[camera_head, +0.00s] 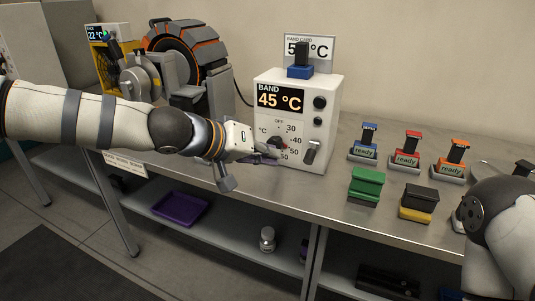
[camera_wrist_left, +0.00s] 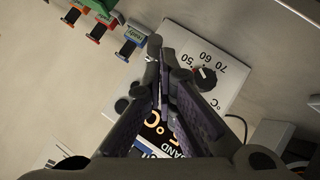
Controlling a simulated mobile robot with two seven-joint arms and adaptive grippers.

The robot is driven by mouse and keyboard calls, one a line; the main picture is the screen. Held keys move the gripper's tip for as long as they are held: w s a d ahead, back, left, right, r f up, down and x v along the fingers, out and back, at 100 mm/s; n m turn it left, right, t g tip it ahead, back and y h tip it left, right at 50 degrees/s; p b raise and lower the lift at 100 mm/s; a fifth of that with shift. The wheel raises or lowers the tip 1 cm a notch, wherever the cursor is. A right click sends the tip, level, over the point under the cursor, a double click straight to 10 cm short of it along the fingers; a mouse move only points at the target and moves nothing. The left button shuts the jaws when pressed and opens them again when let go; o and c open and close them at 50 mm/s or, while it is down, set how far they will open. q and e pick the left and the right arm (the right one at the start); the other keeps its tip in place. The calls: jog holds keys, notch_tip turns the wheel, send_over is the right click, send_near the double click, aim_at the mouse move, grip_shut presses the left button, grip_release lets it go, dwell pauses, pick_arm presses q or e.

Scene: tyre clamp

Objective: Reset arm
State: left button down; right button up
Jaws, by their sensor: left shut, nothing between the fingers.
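My left gripper (camera_head: 272,160) is shut and empty, in front of the lower dial area of the white control box (camera_head: 318,110). In the left wrist view its closed fingers (camera_wrist_left: 158,48) point past the box face, apart from the black dial knob (camera_wrist_left: 206,77) with its red mark. In the head view the gripper partly hides the dial and its scale. The box display (camera_head: 281,98) reads BAND 45 °C. A lever (camera_head: 311,152) sits at the box's lower right. My right arm shows at the lower right; its gripper is out of view.
A black-and-orange tyre machine (camera_head: 182,42) stands behind my left arm. Blue (camera_head: 365,143), red (camera_head: 407,150) and orange (camera_head: 449,160) holders marked ready stand right of the box. Green (camera_head: 366,186) and black-yellow (camera_head: 418,202) blocks are nearer the bench edge. A purple tray (camera_head: 181,208) lies below.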

pick_arm(q)
jog(key=shift+s+a+r, duration=0.1)
jog(key=shift+s+a, duration=0.25)
jog(key=shift+s, duration=0.1)
jog(key=s+a+f+g+y, duration=0.2)
jog(key=s+f+g, duration=0.1)
jog(key=s+f, duration=0.85)
jog(key=s+a+f+g+y, duration=0.25)
jog(key=s+f, duration=0.55)
jog(key=f, duration=0.6)
jog(key=s+a+f+g+y, duration=0.1)
jog(key=s+a, duration=0.3)
jog(key=s, duration=0.5)
jog(key=s+a+f+n+g+y, duration=0.1)
jog(key=s+a+f+g, duration=0.1)
jog(key=s, duration=0.7)
jog(key=s+a+f+g+y, duration=0.1)
jog(key=s+a+f+y, duration=0.1)
jog(key=s+a, duration=0.5)
jog(key=shift+s+f+g, duration=0.35)
jog(key=shift+s+f, duration=0.25)
jog(key=shift+s, duration=0.45)
